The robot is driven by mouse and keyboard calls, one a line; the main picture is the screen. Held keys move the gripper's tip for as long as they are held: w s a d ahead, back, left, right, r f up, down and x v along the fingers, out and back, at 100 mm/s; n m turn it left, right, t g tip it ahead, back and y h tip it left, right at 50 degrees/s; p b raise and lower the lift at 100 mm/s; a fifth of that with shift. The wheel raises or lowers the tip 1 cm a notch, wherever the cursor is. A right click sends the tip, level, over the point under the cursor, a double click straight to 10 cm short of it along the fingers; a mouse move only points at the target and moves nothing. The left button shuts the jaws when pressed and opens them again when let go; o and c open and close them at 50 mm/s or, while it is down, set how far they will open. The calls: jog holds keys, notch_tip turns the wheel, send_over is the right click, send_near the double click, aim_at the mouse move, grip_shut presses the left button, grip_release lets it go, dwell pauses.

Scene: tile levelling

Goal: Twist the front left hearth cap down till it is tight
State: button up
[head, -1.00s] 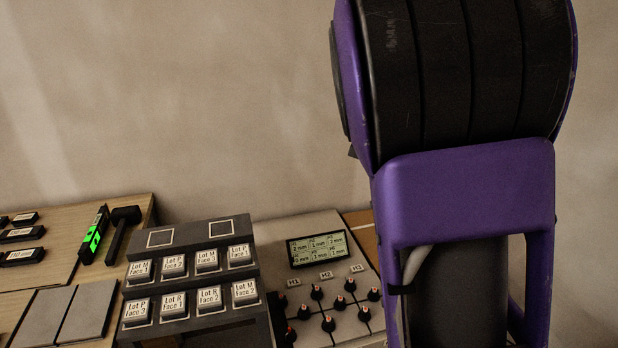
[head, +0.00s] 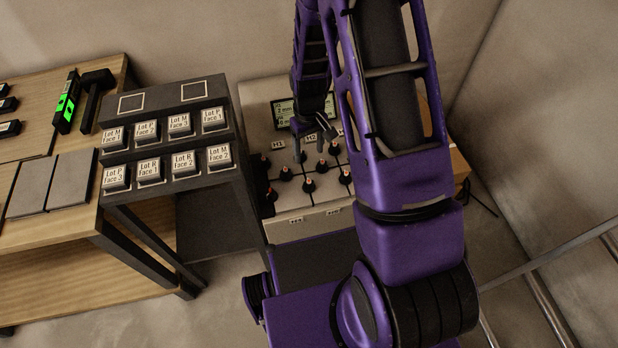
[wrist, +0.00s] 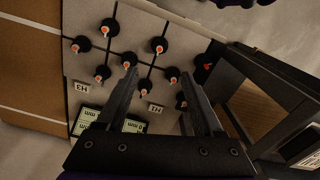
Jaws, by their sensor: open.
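The grey hearth panel (head: 295,215) carries several black caps with orange-red pointers, between dark seams. My gripper (head: 314,137) is open and empty, above the panel's rear part near the H2 label. In the wrist view its two fingers (wrist: 159,74) point across the middle caps, apart from the front left cap. How tight that cap is cannot be told.
A readout (head: 286,113) behind the caps is partly hidden by my arm. A dark stepped rack (head: 165,97) of labelled blocks stands close on the left. Beyond it, a wooden table (head: 50,245) holds grey tiles, a green-lit level (head: 67,103) and a mallet (head: 97,85).

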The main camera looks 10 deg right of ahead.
aim_at(309, 181)
notch_tip(309, 181, down, 15)
jog(key=shift+r+b, duration=0.15)
jog(key=shift+b, duration=0.5)
grip_shut()
